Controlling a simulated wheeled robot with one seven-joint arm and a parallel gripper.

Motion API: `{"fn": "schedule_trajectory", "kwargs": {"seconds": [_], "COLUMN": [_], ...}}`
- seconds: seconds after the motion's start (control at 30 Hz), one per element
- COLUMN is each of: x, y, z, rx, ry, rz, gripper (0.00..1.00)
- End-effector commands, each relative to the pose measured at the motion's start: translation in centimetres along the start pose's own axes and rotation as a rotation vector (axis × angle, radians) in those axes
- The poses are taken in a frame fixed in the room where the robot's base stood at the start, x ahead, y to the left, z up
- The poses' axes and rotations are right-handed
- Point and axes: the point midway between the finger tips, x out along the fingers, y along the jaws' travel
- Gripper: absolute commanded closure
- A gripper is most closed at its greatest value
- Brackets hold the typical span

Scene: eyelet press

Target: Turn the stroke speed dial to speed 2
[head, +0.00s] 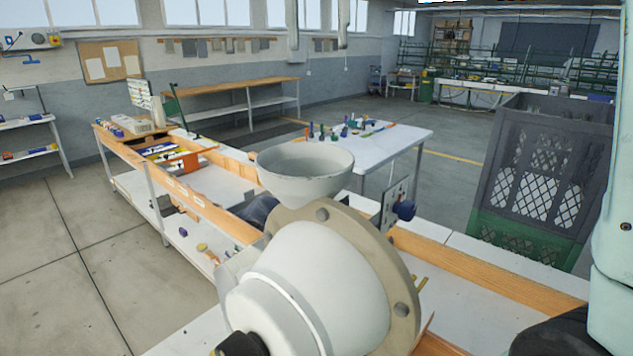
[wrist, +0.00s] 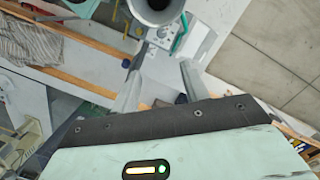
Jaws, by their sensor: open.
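The eyelet press (head: 310,285) stands on the bench in the head view, with a rounded pale body, a round flange and a wide bowl (head: 305,170) on top. A dark blue knob (head: 403,210) sits on an upright plate (head: 390,200) at its right side; it may be the stroke speed dial. Its markings and setting are too small to read. In the wrist view my gripper (wrist: 162,70) is open, its two fingers apart with nothing held between them. A round grey bowl or funnel (wrist: 155,8) shows beyond the fingertips.
A long wood-edged bench (head: 480,262) runs under the press. A white table (head: 400,140) with small coloured items stands behind. Dark crates (head: 545,165) stand at the right. In the wrist view, a white panel with a teal handle (wrist: 181,32) lies beyond the fingers.

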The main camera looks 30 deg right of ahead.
Motion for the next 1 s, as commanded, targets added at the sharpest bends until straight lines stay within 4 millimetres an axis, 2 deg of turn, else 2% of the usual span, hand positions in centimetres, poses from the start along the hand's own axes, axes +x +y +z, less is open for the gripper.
{"fn": "schedule_trajectory", "kwargs": {"seconds": [0.1,0.23,0.47,0.57,0.77,1.0], "x": [0.6,0.8,1.2,2.1,5.4,10.2], "y": [0.5,0.3,0.1,0.0,0.0,-0.1], "z": [1.2,2.4,3.1,3.0,2.5,1.9], "rx": [0.178,0.313,0.397,0.397,0.398,0.397], "ry": [0.059,0.102,0.127,0.127,0.126,0.124], "rz": [-0.029,-0.047,-0.056,-0.055,-0.053,-0.052], "gripper": [0.55,0.55,0.55,0.55,0.55,0.55]}}
